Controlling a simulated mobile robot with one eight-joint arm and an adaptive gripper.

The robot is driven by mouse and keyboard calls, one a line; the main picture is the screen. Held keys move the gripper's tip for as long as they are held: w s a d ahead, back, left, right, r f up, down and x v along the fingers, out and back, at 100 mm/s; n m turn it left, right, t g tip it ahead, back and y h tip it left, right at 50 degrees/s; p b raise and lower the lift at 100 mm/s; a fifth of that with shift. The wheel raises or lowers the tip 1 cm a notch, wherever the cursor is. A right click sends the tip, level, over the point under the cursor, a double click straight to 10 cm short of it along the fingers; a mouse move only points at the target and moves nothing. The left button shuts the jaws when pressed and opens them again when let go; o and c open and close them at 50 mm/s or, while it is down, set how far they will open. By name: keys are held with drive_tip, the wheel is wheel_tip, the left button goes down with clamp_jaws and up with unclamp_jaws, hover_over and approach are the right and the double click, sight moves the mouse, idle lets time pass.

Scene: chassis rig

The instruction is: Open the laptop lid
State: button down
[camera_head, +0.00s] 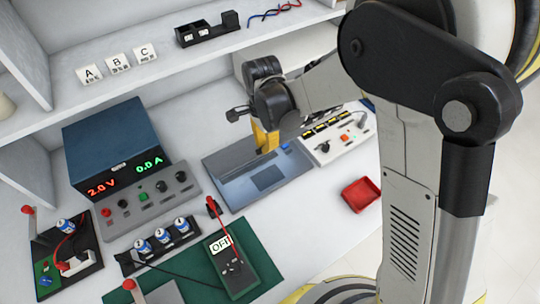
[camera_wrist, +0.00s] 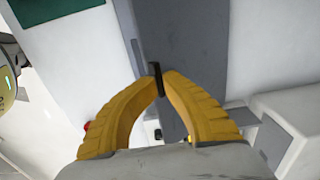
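The laptop (camera_head: 240,185) lies on the white bench in the head view, a flat blue-grey slab. My gripper (camera_head: 267,142) has yellow fingers and is over the laptop's far side, pointing down. In the wrist view my gripper (camera_wrist: 160,76) has its fingertips together, with a small black piece at the tips. A grey panel (camera_wrist: 185,30), likely part of the laptop, lies beyond them. I cannot tell whether the tips touch it.
A power supply (camera_head: 118,150) stands left of the laptop. A switch panel (camera_head: 340,140) is to its right, with a red tray (camera_head: 361,194) in front. A multimeter (camera_head: 233,264) lies on a green mat (camera_head: 200,285) nearer me. A shelf (camera_head: 150,68) runs above the bench.

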drive_tip(key=w+a+r+p, duration=0.2)
drive_tip(key=w+a+r, duration=0.2)
drive_tip(key=w+r, duration=0.1)
drive_tip(key=shift+w, duration=0.3)
drive_tip(key=c, duration=2)
unclamp_jaws()
drive_tip(key=shift+w+a, duration=0.3)
drive_tip(key=shift+a, duration=0.05)
drive_tip(key=o, duration=0.5)
drive_tip(key=shift+f, duration=0.1)
drive_tip(key=shift+c, duration=0.2)
drive_tip(key=shift+s+d, duration=0.1)
drive_tip(key=w+a+r+p, duration=0.5)
drive_tip(key=w+a+r, duration=0.1)
drive_tip(key=w+r, duration=0.1)
drive_tip(key=shift+w+r, duration=0.35)
drive_tip(key=shift+w, duration=0.05)
